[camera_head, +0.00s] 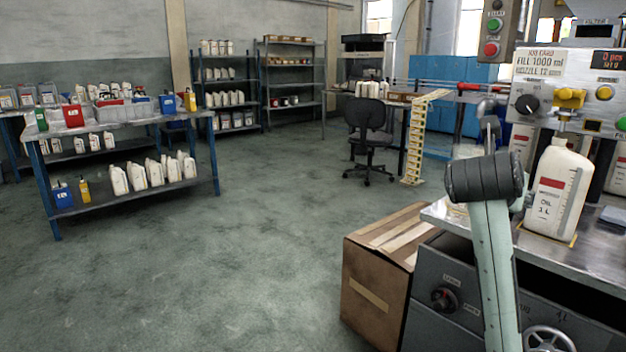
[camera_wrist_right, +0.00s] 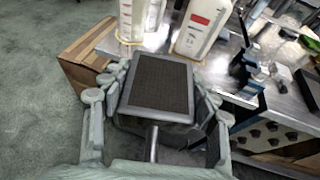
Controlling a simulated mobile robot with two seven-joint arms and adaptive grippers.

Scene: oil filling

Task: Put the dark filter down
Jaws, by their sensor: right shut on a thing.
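The dark filter (camera_wrist_right: 160,84), a rectangular panel with dark mesh and a grey frame, shows in the right wrist view. My right gripper (camera_wrist_right: 158,105) is shut on it, with pale fingers on its left and right sides. In the picture the filter overlaps the near edge of the metal bench (camera_wrist_right: 215,75); I cannot tell whether it touches the bench. In the head view my right arm hides the filter and most of the gripper. My left gripper is in neither view.
A white oil bottle (camera_head: 558,190) stands under the filling machine (camera_head: 565,85); bottles also show beyond the filter (camera_wrist_right: 203,25). A dark block (camera_wrist_right: 247,72) lies on the bench to the right. A cardboard box (camera_head: 375,295) stands left of the bench. The floor further left is clear.

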